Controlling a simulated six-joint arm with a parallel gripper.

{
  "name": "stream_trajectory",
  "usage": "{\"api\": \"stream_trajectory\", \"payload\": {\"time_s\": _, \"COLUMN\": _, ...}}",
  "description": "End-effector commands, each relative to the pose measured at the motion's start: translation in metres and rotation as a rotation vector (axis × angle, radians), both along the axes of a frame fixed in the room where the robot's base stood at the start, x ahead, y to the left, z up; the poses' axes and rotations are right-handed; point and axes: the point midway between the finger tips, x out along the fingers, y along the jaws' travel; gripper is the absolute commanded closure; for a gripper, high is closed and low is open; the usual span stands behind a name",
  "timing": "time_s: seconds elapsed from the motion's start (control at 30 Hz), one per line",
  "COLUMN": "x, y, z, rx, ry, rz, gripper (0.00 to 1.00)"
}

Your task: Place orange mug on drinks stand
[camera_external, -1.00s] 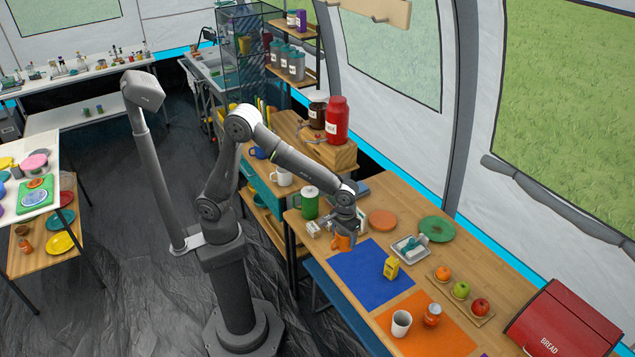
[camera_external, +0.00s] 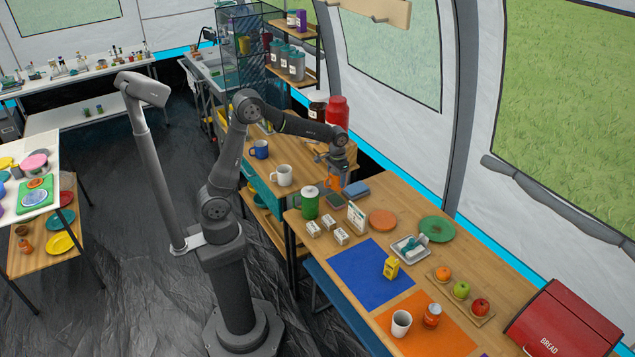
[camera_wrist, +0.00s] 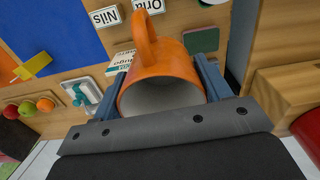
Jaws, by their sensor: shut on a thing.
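The orange mug (camera_external: 333,183) is held by my gripper (camera_external: 334,173) above the gap between the two counters. In the wrist view the orange mug (camera_wrist: 160,75) sits between the two fingers of my gripper (camera_wrist: 163,85). Its open rim faces the camera and its handle points to the top of the picture. The drinks stand seems to be the wooden-topped unit (camera_external: 252,170) left of my gripper, bearing a blue mug (camera_external: 260,150) and a white mug (camera_external: 284,175). My arm hides part of its top.
A red canister (camera_external: 338,112) stands on a wooden block close behind my gripper; the block (camera_wrist: 290,90) fills the right of the wrist view. A green canister (camera_external: 310,203), small labelled boxes (camera_external: 326,232) and a blue mat (camera_external: 370,274) are on the near counter.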

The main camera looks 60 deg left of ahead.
Motion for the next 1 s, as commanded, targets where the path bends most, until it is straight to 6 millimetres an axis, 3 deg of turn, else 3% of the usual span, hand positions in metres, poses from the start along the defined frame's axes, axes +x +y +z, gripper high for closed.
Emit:
{"api": "stream_trajectory", "payload": {"time_s": 0.03, "x": 0.004, "y": 0.025, "z": 0.0, "rx": 0.0, "ry": 0.0, "rz": 0.002, "gripper": 0.54}}
{"api": "stream_trajectory", "payload": {"time_s": 0.1, "x": 0.007, "y": 0.055, "z": 0.0, "rx": 0.0, "ry": 0.0, "rz": -0.01, "gripper": 0.54}}
{"api": "stream_trajectory", "payload": {"time_s": 0.47, "x": -0.006, "y": 0.208, "z": 0.0, "rx": 0.0, "ry": -0.001, "rz": -0.076, "gripper": 0.54}}
{"api": "stream_trajectory", "payload": {"time_s": 0.8, "x": -0.057, "y": 0.345, "z": 0.0, "rx": 0.001, "ry": -0.001, "rz": -0.138, "gripper": 0.54}}
{"api": "stream_trajectory", "payload": {"time_s": 1.0, "x": -0.095, "y": 0.405, "z": 0.0, "rx": 0.001, "ry": -0.001, "rz": -0.173, "gripper": 0.54}}
